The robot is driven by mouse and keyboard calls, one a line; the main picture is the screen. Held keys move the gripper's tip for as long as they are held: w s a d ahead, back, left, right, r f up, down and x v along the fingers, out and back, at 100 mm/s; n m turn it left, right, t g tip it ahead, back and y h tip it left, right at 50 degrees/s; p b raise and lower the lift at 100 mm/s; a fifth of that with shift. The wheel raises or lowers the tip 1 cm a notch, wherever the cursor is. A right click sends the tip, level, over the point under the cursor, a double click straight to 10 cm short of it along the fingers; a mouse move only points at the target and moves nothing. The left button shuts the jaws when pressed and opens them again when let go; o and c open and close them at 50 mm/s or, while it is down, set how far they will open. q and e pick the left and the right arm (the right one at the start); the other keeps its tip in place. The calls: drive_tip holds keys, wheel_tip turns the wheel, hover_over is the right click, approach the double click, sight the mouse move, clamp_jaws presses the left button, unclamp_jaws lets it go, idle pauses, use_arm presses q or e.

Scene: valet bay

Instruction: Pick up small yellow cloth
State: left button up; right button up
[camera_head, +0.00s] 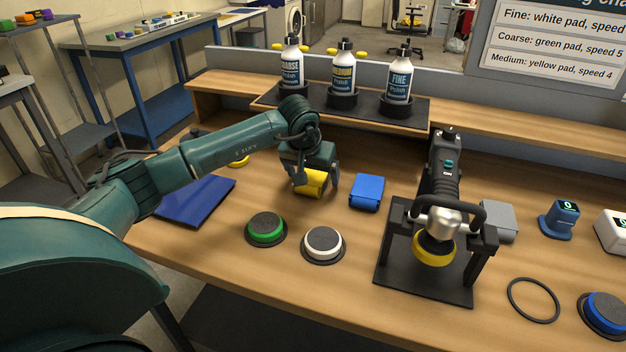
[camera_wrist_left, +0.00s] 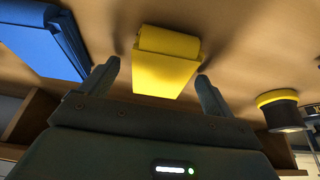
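The small yellow cloth (camera_head: 309,185) is a folded bundle on the wooden bench, left of the blue cloth (camera_head: 367,192). My left gripper (camera_head: 315,181) is over it, pointing down, and partly hides it. In the left wrist view the yellow cloth (camera_wrist_left: 167,62) lies ahead of and between the two spread fingers (camera_wrist_left: 156,78), with a gap on each side. The left gripper is open and holds nothing. Whether the fingertips reach down beside the cloth is hard to tell. My right gripper is not in view.
The polisher on its black stand (camera_head: 424,286) is to the right. A green pad (camera_head: 266,229) and white pad (camera_head: 323,243) lie in front. A dark blue folded cloth (camera_head: 196,201) lies left. Polish bottles (camera_head: 341,75) stand on the raised shelf behind.

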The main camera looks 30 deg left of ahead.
sight(312, 176)
use_arm(q)
drive_tip(key=c, duration=1)
wheel_tip(312, 176, up, 10)
drive_tip(key=shift+r, duration=0.25)
drive_tip(key=o, duration=0.4)
drive_tip(key=c, duration=0.4)
